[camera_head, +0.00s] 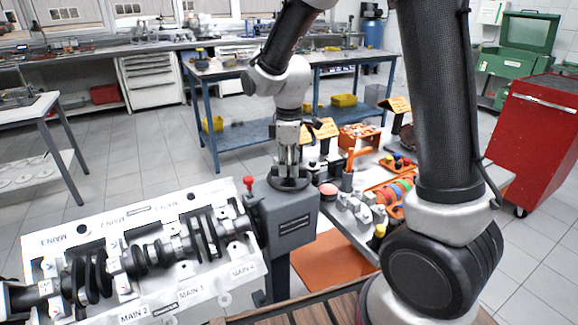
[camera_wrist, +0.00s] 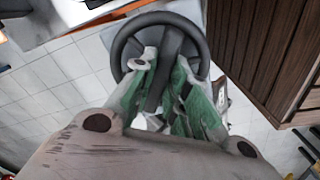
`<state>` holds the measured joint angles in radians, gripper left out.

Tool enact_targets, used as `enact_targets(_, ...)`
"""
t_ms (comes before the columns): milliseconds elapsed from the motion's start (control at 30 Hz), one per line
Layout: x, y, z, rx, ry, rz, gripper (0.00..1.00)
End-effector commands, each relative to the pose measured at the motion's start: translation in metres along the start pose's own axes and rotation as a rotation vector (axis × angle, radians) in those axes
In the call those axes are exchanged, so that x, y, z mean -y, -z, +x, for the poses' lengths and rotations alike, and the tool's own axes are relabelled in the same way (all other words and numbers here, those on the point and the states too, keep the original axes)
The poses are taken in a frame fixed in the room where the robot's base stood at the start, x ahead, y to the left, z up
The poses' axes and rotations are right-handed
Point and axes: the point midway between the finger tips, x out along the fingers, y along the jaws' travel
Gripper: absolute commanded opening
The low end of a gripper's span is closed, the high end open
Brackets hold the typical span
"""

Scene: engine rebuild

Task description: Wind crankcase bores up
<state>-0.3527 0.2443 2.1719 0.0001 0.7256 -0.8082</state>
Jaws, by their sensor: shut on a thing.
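The white crankcase (camera_head: 178,291) sits at the lower left in the head view, tilted, with its MAIN labels showing. A dark crankshaft (camera_head: 140,260) lies along it. A grey gearbox (camera_head: 288,228) stands at the crankcase's right end, with a small red knob (camera_head: 248,181) on its left. A dark handwheel (camera_head: 290,185) lies on top of the gearbox. My gripper (camera_head: 288,170) points down over the handwheel. In the wrist view, its green-padded fingers (camera_wrist: 166,72) are shut on the dark middle bar of the handwheel (camera_wrist: 122,42). The far bar end is partly hidden.
A red cabinet (camera_head: 533,140) stands at the right. A blue-framed table (camera_head: 215,120) is behind. Open tiled floor lies between.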

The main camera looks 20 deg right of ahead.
Motion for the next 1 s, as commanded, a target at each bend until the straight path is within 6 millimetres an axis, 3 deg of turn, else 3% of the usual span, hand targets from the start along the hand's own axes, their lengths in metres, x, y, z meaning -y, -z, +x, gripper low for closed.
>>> enact_targets(1000, -0.0008, 0.0004, -0.0006, 0.000, -0.003, -0.962, 0.00)
